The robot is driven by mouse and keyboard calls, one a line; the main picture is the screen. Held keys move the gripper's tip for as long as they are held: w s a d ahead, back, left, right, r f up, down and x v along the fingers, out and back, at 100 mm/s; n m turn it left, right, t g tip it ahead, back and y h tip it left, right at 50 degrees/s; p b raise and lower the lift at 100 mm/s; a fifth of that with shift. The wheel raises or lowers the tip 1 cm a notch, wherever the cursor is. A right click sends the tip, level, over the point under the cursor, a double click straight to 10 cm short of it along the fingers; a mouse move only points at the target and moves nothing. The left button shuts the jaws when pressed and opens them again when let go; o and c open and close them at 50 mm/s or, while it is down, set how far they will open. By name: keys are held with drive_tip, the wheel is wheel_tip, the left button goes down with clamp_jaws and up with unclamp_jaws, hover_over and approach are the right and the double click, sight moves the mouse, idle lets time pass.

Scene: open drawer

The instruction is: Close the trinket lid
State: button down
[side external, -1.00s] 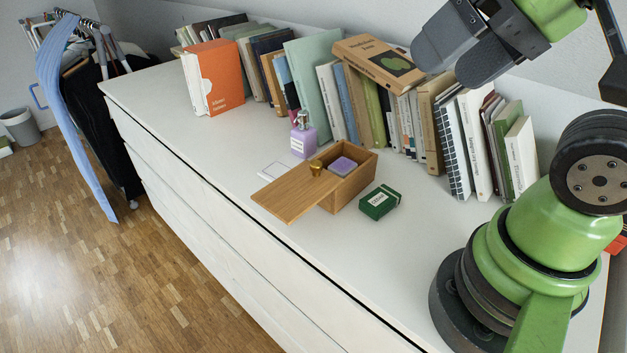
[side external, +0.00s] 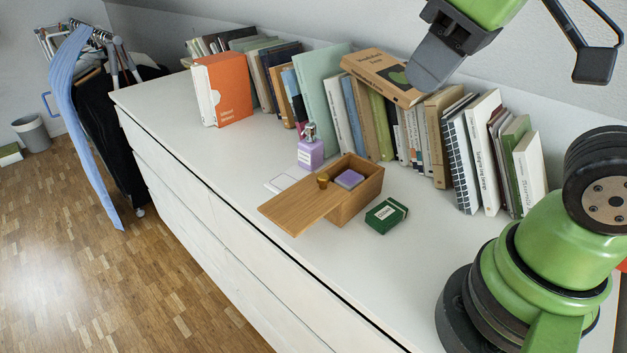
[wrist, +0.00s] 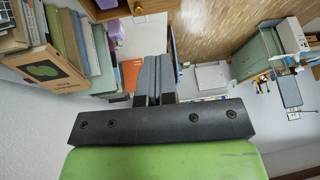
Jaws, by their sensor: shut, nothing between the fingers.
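The wooden trinket box (side external: 361,203) stands on the white dresser. Its flat sliding lid (side external: 296,208) is pulled far out toward the lower left, so the box is open. A small brass knob (side external: 323,181) stands on the lid near the opening. A purple block (side external: 349,179) lies inside the box. My gripper (side external: 424,76) is shut and empty, high above the dresser, up and right of the box in the side view. Its closed fingers (wrist: 155,76) also show in the wrist view.
A dark green small box (side external: 386,215) lies right of the trinket box. A purple bottle (side external: 310,152) stands behind it. A row of books, one lying on top (side external: 384,75), lines the wall. An orange book (side external: 222,89) stands farther left. The dresser front (side external: 232,240) drops to the floor.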

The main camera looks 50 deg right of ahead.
drive_tip(key=w+a+f+n+g+h, duration=0.2)
drive_tip(key=w+a+f+n+g, duration=0.15)
drive_tip(key=w+n, duration=0.45)
drive_tip(key=n+h, duration=0.4)
drive_tip(key=n, duration=0.8)
approach(317, 197)
wheel_tip(317, 197, down, 5)
drive_tip(key=shift+a+r, duration=0.1)
drive_tip(key=shift+r, duration=0.1)
drive_tip(key=shift+w+d, duration=0.2)
drive_tip(key=shift+d, duration=0.4)
drive_tip(key=shift+w+d, duration=0.25)
drive_tip(key=shift+d, duration=0.35)
drive_tip(key=shift+w+d, duration=0.25)
drive_tip(key=shift+d, duration=0.45)
drive_tip(key=d, duration=1.2)
drive_tip(key=shift+w+d, duration=0.1)
drive_tip(key=shift+d, duration=0.1)
